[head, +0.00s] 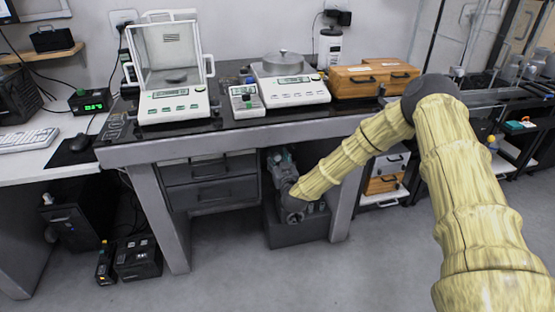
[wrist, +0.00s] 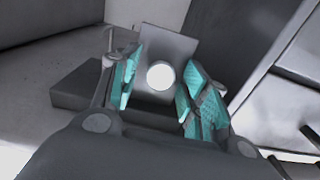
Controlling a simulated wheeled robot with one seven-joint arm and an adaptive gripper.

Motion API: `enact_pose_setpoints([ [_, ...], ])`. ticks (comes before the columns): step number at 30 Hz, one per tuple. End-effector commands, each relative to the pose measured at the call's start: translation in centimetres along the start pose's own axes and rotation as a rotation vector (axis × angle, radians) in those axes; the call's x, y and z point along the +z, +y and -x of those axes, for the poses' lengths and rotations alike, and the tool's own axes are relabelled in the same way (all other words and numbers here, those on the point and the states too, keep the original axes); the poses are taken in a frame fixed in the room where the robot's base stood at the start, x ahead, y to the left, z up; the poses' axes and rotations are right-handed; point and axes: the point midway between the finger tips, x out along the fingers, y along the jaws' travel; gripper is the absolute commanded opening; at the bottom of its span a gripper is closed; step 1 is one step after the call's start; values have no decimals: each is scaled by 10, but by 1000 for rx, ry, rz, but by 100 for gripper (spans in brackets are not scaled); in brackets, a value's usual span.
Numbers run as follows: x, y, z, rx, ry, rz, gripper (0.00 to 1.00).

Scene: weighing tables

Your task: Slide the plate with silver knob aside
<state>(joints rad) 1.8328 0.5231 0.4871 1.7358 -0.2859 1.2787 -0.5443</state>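A grey rectangular plate (wrist: 167,44) shows in the wrist view. A bright round silver knob (wrist: 160,76) stands out on it. My gripper (wrist: 158,80) is open, with one teal-padded finger to each side of the knob in the picture. I see no finger clearly touching the knob, and the depth between them is hard to tell. In the head view my gripper (head: 281,162) is low under the weighing table, pointing away from me. The plate and knob are hidden there behind my gripper and arm.
A dark box (head: 297,233) stands on the floor under my gripper. The drawer unit (head: 210,183) is to the left, and a table leg (head: 347,190) to the right. The tabletop edge (head: 230,139) passes above. Two balances stand on top. Open floor lies in front.

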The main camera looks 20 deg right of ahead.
Motion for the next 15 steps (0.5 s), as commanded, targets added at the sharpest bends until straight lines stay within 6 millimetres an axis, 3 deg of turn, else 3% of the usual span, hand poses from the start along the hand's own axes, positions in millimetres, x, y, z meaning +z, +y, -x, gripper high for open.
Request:
enact_pose_setpoints([
  [9, 0, 0, 2, -1, -1, 0, 46],
  [15, 0, 0, 24, -1, -2, -1, 46],
])
